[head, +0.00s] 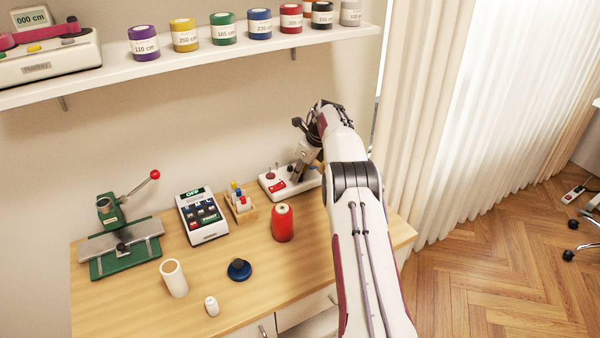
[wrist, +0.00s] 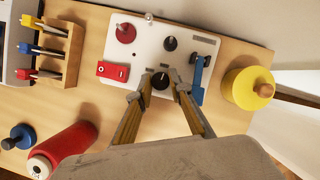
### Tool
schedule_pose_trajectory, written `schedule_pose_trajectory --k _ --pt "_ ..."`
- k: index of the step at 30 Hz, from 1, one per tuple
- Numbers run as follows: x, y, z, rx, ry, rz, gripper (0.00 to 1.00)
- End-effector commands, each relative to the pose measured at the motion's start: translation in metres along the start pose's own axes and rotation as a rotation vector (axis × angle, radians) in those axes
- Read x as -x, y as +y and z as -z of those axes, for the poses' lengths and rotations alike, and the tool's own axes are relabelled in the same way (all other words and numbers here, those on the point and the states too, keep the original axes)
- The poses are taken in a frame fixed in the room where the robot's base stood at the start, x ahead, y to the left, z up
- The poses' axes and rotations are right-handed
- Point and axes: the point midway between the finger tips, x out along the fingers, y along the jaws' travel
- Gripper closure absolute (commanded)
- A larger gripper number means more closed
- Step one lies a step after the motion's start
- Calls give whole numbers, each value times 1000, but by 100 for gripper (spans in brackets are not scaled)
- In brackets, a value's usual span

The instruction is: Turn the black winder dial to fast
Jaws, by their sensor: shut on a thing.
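The white winder (wrist: 190,45) stands on the table; in the head view the winder (head: 268,184) is at the back right, partly covered by my arm. The black winder dial (wrist: 161,80) sits on its near side in the wrist view. My gripper (wrist: 161,84) comes down over this dial, with a fingertip on each side, and is shut on it. A second black knob (wrist: 170,43) sits just beyond it. No dial markings can be read, so the setting cannot be told. In the head view the dial is hidden behind my gripper.
On the winder are a red switch (wrist: 113,70), a red round part (wrist: 126,33) and a blue lever (wrist: 199,76) close to the fingers. A yellow spool (wrist: 248,88) stands to the right. A red thread cone (head: 283,223) stands in front.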

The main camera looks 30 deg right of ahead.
Motion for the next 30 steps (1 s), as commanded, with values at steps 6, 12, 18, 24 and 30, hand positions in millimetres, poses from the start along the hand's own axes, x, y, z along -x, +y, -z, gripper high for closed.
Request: schedule_pose_trajectory --k 6,12,18,24,30 --pt "0 2 -2 -67 1 27 100" --pt "0 2 -1 -107 3 43 100" --pt "0 2 -1 -110 4 43 100" --pt "0 2 -1 -110 5 42 73" --pt "0 2 0 -110 5 43 73"
